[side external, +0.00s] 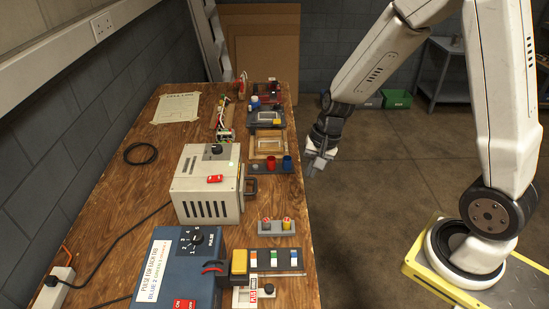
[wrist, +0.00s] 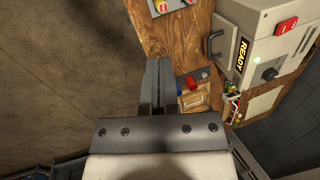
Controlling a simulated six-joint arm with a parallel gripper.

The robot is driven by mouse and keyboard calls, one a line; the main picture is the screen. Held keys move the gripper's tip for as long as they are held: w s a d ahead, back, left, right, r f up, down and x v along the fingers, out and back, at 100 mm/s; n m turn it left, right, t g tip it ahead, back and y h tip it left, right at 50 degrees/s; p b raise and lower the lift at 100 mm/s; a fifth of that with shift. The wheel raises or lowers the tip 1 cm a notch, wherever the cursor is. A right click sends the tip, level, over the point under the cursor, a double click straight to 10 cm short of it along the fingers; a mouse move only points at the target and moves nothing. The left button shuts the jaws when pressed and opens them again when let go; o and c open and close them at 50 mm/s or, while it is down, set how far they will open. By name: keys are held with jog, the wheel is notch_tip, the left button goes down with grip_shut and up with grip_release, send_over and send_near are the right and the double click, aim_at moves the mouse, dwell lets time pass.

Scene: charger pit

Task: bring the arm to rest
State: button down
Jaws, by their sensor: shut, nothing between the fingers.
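My arm is bent, and its white links reach in from the upper right in the side view. My gripper (side external: 319,164) hangs past the right edge of the wooden bench (side external: 158,86), over the floor and apart from everything on the bench. In the wrist view my gripper (wrist: 156,70) has its two grey fingers together with nothing between them.
A beige box with a red switch (side external: 208,185) and a blue pulse box (side external: 180,265) stand on the bench. A green bin (side external: 396,98) lies on the floor behind.

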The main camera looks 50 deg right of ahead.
jog(key=s+a+r+n+t+h, duration=0.1)
jog(key=s+a+r+n+h, duration=0.1)
jog(key=s+n, duration=0.5)
jog(key=shift+s+a+r+n, duration=0.2)
jog(key=shift+r+n, duration=0.7)
jog(key=shift+n, duration=0.8)
